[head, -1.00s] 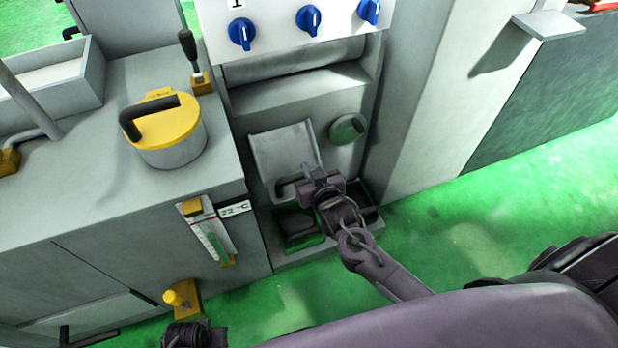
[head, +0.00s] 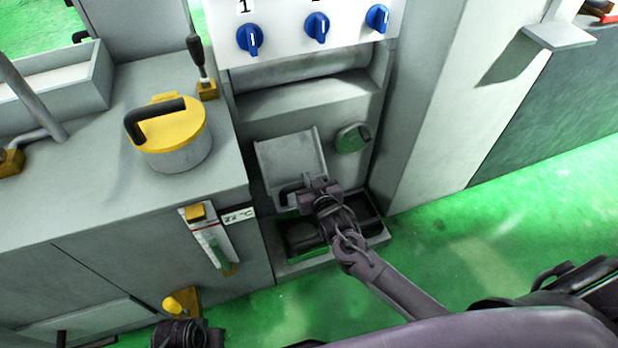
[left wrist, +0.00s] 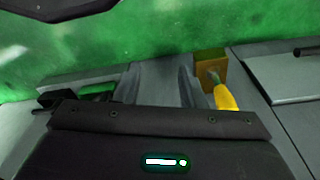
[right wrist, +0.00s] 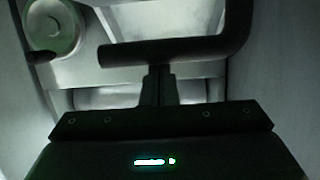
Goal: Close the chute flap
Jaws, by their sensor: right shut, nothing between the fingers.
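The chute flap (head: 290,160) is a grey plate with raised side edges on the front of the grinder, below the knob panel. It slopes outward, and a dark bar handle (head: 289,191) sits at its lower end. My right gripper (head: 308,188) is right beside the handle, with its fingers shut and empty. In the right wrist view the handle (right wrist: 175,50) runs across just beyond the fingertips; I cannot tell whether they touch it.
A dark tray (head: 283,268) lies below the flap. A round green knob (head: 352,138) is right of it. Blue knobs (head: 316,27) are above. A yellow-lidded pot (head: 172,135) stands on the left cabinet. Green floor (head: 450,240) is free at right.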

